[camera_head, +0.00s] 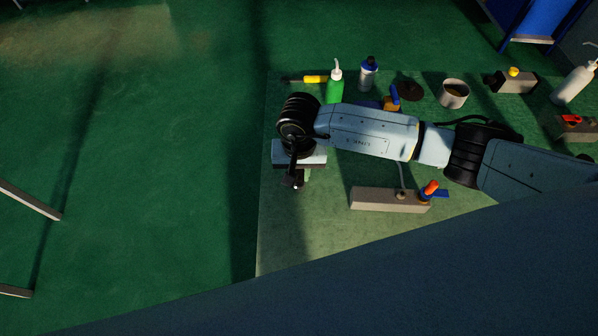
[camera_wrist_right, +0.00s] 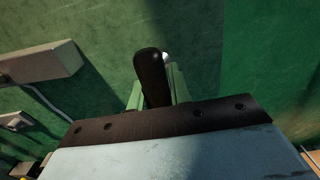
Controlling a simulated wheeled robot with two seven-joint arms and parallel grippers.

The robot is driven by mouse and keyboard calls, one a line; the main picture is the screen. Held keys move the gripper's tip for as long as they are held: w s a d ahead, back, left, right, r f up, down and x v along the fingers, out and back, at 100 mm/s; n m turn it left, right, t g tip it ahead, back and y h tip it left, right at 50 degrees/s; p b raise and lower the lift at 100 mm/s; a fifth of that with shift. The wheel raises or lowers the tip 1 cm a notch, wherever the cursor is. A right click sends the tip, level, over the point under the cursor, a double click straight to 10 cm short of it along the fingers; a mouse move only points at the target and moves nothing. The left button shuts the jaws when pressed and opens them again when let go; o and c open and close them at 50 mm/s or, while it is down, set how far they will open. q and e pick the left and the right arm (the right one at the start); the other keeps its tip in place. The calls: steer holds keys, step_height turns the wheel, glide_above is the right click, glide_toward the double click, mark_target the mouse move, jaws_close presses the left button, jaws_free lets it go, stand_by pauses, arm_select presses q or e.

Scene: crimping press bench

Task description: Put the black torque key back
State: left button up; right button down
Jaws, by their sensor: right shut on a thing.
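The black torque key (camera_wrist_right: 152,75) shows in the right wrist view as a dark, rounded handle between green fingers. My right gripper (camera_wrist_right: 153,95) is shut on it. In the head view my right gripper (camera_head: 298,174) hangs over the left part of the bench, with the dark key (camera_head: 291,181) at its tip. The key's lower end is hidden, and I cannot tell how far it is above the bench. My left gripper is not in view.
A beige block (camera_head: 378,200) with an orange-and-blue piece (camera_head: 430,191) at its right end lies right of my gripper. Behind my arm stand a green bottle (camera_head: 334,88), a blue-capped bottle (camera_head: 368,76) and a cup (camera_head: 453,93). The bench front left (camera_head: 290,235) is clear.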

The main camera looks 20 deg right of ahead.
steer(key=shift+f, duration=0.25)
steer(key=shift+f, duration=0.1)
steer(key=shift+f, duration=0.15)
steer(key=c, duration=1.3)
jaws_free()
step_height(320, 180, up, 12)
steer(key=shift+r, duration=0.25)
